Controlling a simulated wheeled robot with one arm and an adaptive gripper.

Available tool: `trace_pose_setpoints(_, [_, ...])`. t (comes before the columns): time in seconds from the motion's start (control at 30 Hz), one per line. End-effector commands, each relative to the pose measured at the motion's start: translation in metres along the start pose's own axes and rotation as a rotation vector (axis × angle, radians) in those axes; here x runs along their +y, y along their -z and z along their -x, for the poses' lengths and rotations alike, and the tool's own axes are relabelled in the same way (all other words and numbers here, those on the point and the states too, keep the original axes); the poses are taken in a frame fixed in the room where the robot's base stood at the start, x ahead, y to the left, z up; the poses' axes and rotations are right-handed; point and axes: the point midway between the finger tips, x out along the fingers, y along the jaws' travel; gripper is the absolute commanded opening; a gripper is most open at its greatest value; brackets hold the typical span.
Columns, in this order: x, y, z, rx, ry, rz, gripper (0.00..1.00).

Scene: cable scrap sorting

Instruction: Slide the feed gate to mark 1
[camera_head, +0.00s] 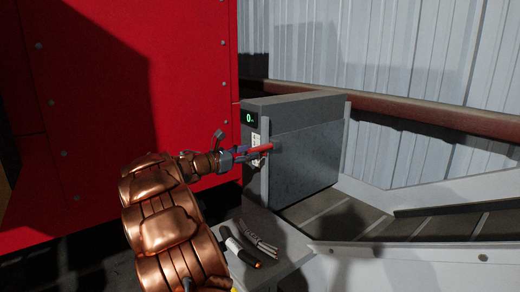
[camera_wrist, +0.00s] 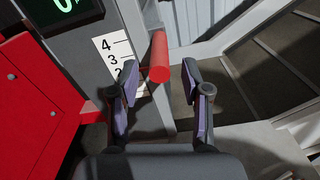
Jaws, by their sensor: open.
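The feed gate (camera_head: 305,150) is a grey panel in a grey frame beside the chute. Its red bar handle (camera_wrist: 158,57) sticks out toward me; it also shows in the head view (camera_head: 258,149). My gripper (camera_wrist: 160,70) is open, with one finger to each side of the handle's end in the wrist view. I cannot tell whether either finger touches it. In the head view my gripper (camera_head: 240,155) is at the handle. A white scale (camera_wrist: 112,57) left of the handle shows 4, 3 and a partly hidden 2; mark 1 is not visible. A green display (camera_head: 250,118) reads 0.
Cable scraps (camera_head: 258,239) lie on the grey ledge below my gripper. A red panel (camera_head: 140,90) stands to the left. The chute (camera_head: 335,217) runs off to the right, with a brown rail (camera_head: 430,115) and corrugated wall behind.

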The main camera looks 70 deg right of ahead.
Motion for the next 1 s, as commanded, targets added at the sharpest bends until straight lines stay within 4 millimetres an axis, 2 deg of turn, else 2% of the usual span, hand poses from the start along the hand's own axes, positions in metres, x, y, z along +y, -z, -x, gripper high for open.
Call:
trace_pose_setpoints(0.1, [0.000,-0.001,-0.019,0.001,0.002,0.001,0.47])
trace_pose_setpoints(0.3, [-0.001,0.000,-0.043,0.001,0.004,0.002,0.47])
trace_pose_setpoints(0.5, [-0.001,0.001,-0.053,0.001,0.003,0.001,0.47])
trace_pose_setpoints(0.73, [-0.001,0.001,-0.054,0.000,0.002,0.000,0.47])
trace_pose_setpoints(0.77, [-0.001,0.001,-0.054,0.000,0.002,0.000,0.46])
trace_pose_setpoints(1.0, [-0.001,0.001,-0.053,0.001,0.002,0.000,0.21])
